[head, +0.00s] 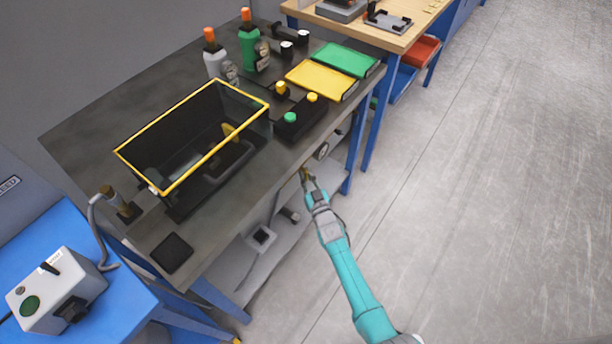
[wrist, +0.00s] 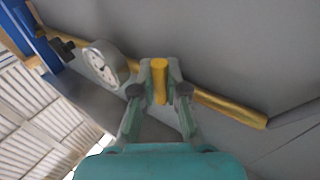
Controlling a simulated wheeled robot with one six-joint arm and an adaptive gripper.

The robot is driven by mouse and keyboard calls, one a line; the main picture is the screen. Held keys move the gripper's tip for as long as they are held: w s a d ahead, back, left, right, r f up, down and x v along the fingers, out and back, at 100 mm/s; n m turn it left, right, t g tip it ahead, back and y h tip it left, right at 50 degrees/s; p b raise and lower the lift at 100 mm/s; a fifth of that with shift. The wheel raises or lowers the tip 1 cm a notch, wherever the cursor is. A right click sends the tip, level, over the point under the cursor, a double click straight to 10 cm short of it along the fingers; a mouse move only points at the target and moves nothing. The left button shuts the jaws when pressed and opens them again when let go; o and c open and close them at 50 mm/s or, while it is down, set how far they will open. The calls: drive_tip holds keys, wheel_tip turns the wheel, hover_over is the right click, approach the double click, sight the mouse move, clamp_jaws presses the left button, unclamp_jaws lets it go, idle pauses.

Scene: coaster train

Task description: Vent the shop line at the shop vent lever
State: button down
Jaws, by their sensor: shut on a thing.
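My gripper (head: 305,175) is at the front edge of the dark workbench, low beside the table's side. In the wrist view my gripper (wrist: 160,88) is shut on a short yellow lever (wrist: 160,80), with a finger on each side of it. The lever stands across a brass-coloured pipe (wrist: 230,105) that runs under the bench. A round white-faced pressure gauge (wrist: 102,63) sits on the pipe just left of the fingers; it also shows in the head view (head: 321,151). Its reading is too small to tell. No label on the lever shows.
A lower shelf (head: 235,270) lies below. The floor (head: 470,200) to the right is clear.

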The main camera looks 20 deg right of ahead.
drive_tip(key=c, duration=1.2)
unclamp_jaws()
drive_tip(key=shift+s, duration=0.1)
drive_tip(key=s, duration=0.7)
drive_tip(key=s+f, duration=0.1)
drive_tip(key=s, duration=0.3)
drive_tip(key=shift+s+d, duration=0.2)
drive_tip(key=shift+s, duration=0.15)
